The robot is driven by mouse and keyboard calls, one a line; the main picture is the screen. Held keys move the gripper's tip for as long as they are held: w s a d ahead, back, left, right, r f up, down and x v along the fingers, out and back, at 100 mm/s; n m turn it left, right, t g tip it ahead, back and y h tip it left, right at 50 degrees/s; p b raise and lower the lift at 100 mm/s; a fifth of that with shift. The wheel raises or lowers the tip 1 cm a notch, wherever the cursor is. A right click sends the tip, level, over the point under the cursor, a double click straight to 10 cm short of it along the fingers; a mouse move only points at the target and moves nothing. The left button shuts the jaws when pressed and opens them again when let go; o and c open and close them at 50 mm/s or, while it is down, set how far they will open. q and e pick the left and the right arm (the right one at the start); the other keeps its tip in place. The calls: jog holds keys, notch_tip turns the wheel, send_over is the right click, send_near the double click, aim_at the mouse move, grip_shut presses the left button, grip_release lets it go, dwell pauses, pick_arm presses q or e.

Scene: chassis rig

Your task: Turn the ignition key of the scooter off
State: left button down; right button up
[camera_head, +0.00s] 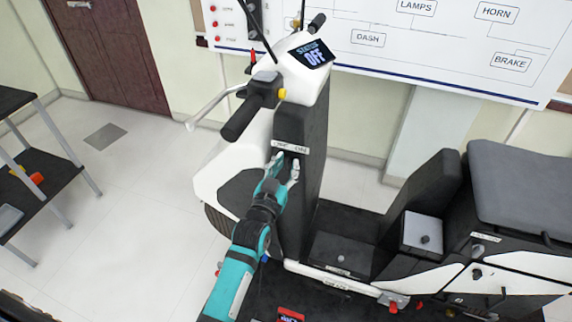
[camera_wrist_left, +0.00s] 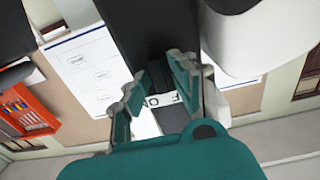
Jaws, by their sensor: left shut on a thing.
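The white and black scooter (camera_head: 228,172) stands upright, and its dash display (camera_head: 314,56) reads "STATUS OFF". The ignition label (camera_head: 290,148), with OFF on the left and ON on the right, sits on the dark front column (camera_head: 304,122). My left gripper (camera_head: 284,163) is at the column just below this label, shut on the ignition key. The key is hidden between the fingers, so its angle cannot be seen. In the left wrist view, the gripper's fingers (camera_wrist_left: 164,72) reach to the column, with part of the label (camera_wrist_left: 163,99) between them. My right gripper is not in view.
The left handlebar grip (camera_head: 242,118) and brake lever (camera_head: 205,108) project above my left arm. The seat (camera_head: 525,190) is at the right. A dark shelf (camera_head: 35,190) stands far left, and the floor between is clear. A wiring board (camera_head: 420,45) hangs behind.

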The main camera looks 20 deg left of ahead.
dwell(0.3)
pick_arm(q)
jog(key=c, duration=1.3)
grip_release()
jog(key=s, duration=1.2)
jog(key=shift+a, duration=0.2)
